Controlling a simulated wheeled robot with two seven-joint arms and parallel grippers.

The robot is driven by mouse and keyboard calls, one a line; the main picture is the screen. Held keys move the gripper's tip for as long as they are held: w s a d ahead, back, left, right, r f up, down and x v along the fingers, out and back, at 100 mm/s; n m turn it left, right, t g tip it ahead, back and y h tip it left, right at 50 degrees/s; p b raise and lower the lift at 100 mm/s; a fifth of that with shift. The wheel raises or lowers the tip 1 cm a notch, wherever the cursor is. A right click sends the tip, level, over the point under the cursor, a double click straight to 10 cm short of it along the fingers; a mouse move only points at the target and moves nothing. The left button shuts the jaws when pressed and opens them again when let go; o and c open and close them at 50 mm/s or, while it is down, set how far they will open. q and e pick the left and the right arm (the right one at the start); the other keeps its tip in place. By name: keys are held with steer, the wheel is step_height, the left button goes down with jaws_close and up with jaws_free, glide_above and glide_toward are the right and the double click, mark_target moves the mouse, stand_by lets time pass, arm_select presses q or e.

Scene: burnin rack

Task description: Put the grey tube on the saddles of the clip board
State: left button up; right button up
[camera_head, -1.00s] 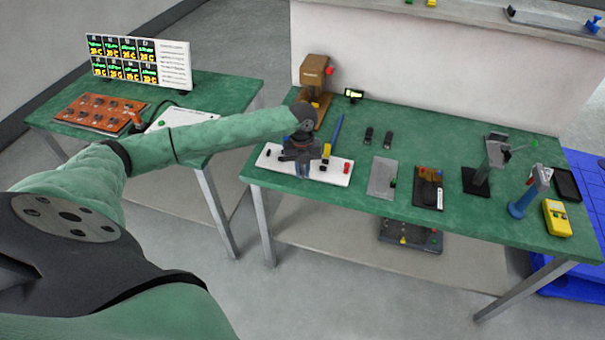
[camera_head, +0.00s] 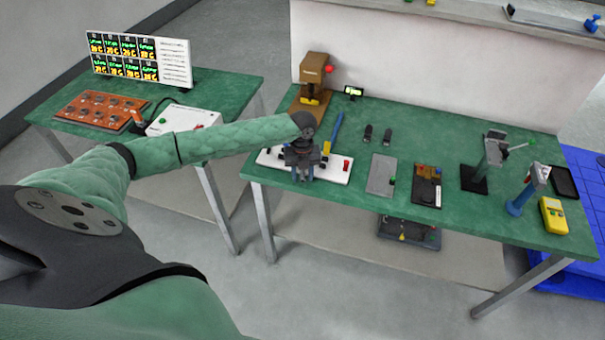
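A white board (camera_head: 338,173) with small dark, yellow and red parts lies at the front left of the long green table; I take it for the clip board. My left gripper (camera_head: 302,175) points down over the middle of this board and hides part of it. Its fingers are small and dark, so I cannot tell whether they are open or shut, or whether they touch the board. I cannot make out a grey tube or the saddles; the gripper may hide them. A blue bar (camera_head: 334,132) lies just behind the board. My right gripper is not in view.
A brown press-like device (camera_head: 314,80) stands behind the board. To the right are a grey plate (camera_head: 381,174), a dark panel (camera_head: 427,185), two upright stands and a yellow meter (camera_head: 553,215).

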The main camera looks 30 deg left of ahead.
arm_select(q)
steer(key=shift+r, duration=0.1)
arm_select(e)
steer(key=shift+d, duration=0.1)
